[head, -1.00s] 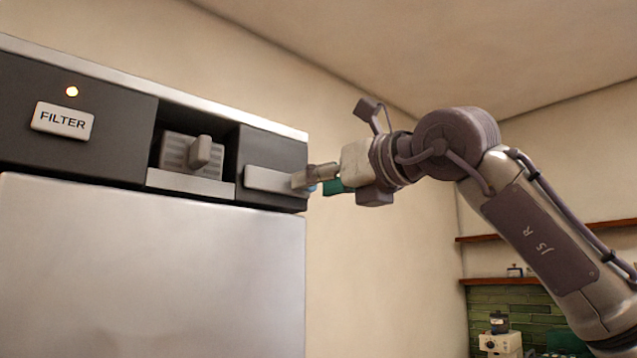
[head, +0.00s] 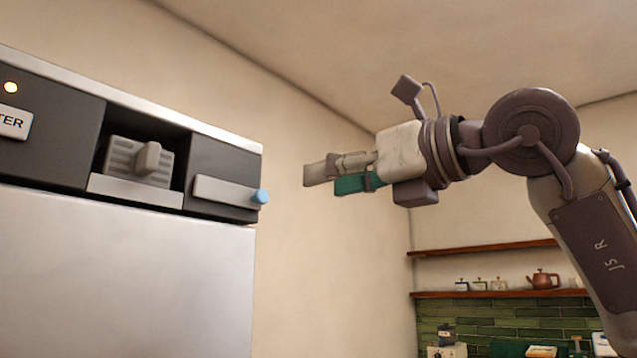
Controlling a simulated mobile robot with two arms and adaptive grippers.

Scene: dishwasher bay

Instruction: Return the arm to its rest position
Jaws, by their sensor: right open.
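My right gripper (head: 325,181) is in the air to the right of the dishwasher (head: 120,275), level with its top panel. Its fingers point left; it is open and holds nothing. Clear wall shows between the fingertips and the machine. On the panel's right end is a light grey bar handle (head: 222,192) with a blue knob (head: 261,197) at its end. Left of it, a grey vented filter block (head: 138,160) with a grip sits in an open slot. My left gripper is not in view.
Wooden shelves (head: 490,294) with a teapot (head: 542,279) and small jars are on the back wall. The space around my right gripper is free.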

